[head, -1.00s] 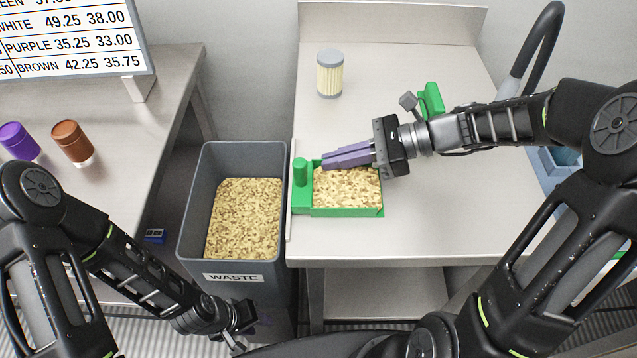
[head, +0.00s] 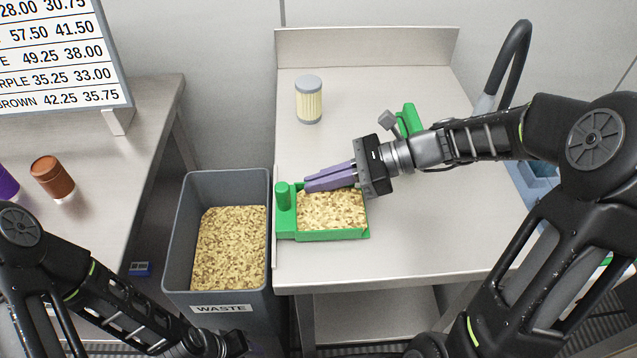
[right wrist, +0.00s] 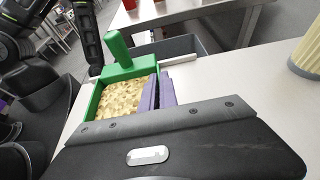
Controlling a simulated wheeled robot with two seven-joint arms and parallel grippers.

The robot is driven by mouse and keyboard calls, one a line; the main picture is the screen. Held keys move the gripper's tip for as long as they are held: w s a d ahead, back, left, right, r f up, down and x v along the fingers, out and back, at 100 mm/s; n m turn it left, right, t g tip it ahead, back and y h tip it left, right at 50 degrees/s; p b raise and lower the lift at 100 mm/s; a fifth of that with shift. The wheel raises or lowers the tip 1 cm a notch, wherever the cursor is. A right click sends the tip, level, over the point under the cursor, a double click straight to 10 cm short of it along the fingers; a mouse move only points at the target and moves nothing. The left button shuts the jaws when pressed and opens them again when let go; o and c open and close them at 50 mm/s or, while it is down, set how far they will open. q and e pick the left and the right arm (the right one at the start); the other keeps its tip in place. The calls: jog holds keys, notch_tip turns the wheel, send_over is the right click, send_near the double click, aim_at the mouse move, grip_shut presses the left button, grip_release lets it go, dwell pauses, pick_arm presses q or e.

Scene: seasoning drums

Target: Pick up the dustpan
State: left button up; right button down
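The green dustpan (head: 330,235) lies on the steel table at its left edge, full of pale flakes. Its upright green handle post (head: 283,196) stands at the left end; it also shows in the right wrist view (right wrist: 118,46). My right gripper (head: 306,184) has purple fingers lying close together above the pan's far side, tips just right of the post.
A grey waste bin (head: 175,230) with similar flakes stands left of the table. A pale drum with a grey lid (head: 309,100) stands farther back. A green object (head: 409,120) is behind my right wrist. A brown drum (head: 52,178) stands on the left table. The table's front is clear.

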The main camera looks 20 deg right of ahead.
jog(key=shift+r+p, duration=0.5)
jog(key=shift+r, duration=4.1)
